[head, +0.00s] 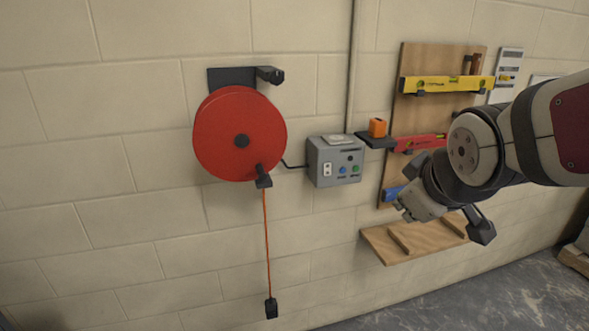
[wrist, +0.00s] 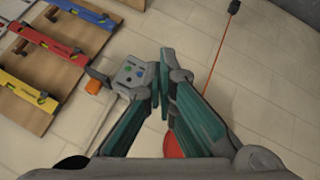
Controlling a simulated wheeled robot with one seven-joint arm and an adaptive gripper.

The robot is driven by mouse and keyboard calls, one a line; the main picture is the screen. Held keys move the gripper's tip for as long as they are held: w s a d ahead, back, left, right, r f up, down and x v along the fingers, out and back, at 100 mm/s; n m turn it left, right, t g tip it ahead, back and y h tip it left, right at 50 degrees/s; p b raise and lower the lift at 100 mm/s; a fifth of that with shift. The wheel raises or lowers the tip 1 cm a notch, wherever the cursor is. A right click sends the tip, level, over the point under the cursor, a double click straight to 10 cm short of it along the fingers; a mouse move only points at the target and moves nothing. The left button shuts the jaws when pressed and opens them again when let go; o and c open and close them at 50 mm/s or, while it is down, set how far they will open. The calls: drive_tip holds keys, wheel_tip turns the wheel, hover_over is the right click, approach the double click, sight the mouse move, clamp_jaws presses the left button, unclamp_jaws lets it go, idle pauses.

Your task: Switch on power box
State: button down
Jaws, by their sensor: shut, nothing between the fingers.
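The power box (head: 335,162) is a grey box on the wall, right of the red reel. Whether the switch is on or off is too small to tell. The box shows turned over in the wrist view (wrist: 128,76), just left of my fingertips. My gripper (wrist: 167,72) is shut and empty. In the head view my gripper (head: 412,208) is to the right of and below the box, apart from it.
The red cable reel (head: 225,135) hangs on the wall with an orange cable (head: 267,240) dangling. An orange block (head: 377,127) sits on a small dark shelf by the box. A wooden board (head: 410,115) holds yellow, red and blue levels. A wooden shelf (head: 385,247) is below.

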sight(326, 175)
drive_tip(key=w+f+n+t+y+b, duration=0.1)
drive_tip(key=w+f+n, duration=0.3)
drive_tip(key=w, duration=0.4)
drive_tip(key=w+a+f+n+t+y+b, duration=0.1)
drive_tip(key=w+f+n+t, duration=0.3)
drive_tip(key=w, duration=0.5)
drive_tip(key=w+a+f+n+t+y+b, duration=0.1)
drive_tip(key=w+f+n+t+y+b, duration=0.1)
drive_tip(key=w+f+n, duration=0.4)
drive_tip(key=shift+w+a+f+n+t+y+b, duration=0.25)
drive_tip(key=shift+w+y+b, duration=0.2)
drive_tip(key=shift+w, duration=0.7)
drive_tip(key=shift+d, duration=0.1)
drive_tip(key=x, duration=1.4)
drive_tip(key=shift+p, duration=0.3)
